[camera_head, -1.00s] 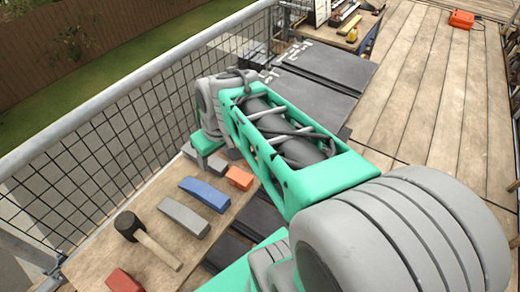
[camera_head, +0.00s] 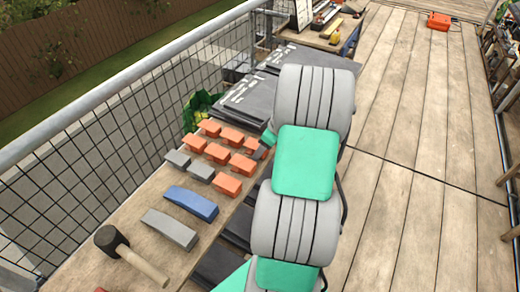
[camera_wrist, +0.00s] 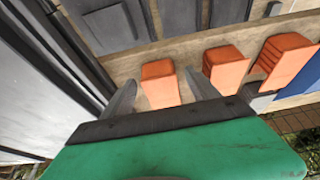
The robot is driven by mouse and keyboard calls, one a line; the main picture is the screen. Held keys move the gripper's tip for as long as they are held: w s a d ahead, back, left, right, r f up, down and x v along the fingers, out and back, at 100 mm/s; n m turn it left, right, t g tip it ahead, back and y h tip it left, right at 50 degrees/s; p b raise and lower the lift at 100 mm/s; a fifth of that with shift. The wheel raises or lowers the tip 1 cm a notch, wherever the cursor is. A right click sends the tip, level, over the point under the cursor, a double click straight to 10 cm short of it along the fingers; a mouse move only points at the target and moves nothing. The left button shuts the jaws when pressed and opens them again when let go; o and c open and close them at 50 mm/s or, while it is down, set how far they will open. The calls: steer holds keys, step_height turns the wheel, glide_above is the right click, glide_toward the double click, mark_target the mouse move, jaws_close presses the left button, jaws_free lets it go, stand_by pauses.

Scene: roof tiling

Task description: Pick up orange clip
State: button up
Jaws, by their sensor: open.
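Several orange clips stand in rows on the wooden bench; one (camera_head: 242,164) is near my arm and another (camera_head: 226,184) is in front of it in the head view. In the wrist view, an orange clip (camera_wrist: 160,86) shows between the fingers of my gripper (camera_wrist: 160,78). A second orange clip (camera_wrist: 226,67) is just right of the right finger, and a third (camera_wrist: 285,60) is farther right. My gripper is open and empty. In the head view it is mostly hidden behind my arm, so the gap to the clip is hard to judge.
Two small grey clips (camera_head: 200,172), a blue bar (camera_head: 190,203), a grey bar (camera_head: 170,228) and a mallet (camera_head: 130,258) lie on the bench (camera_head: 140,200). Dark tiles (camera_head: 250,98) are stacked beyond. A mesh railing (camera_head: 90,160) borders the left. The deck (camera_head: 400,130) is mostly clear.

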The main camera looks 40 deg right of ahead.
jaws_close()
stand_by(0.8)
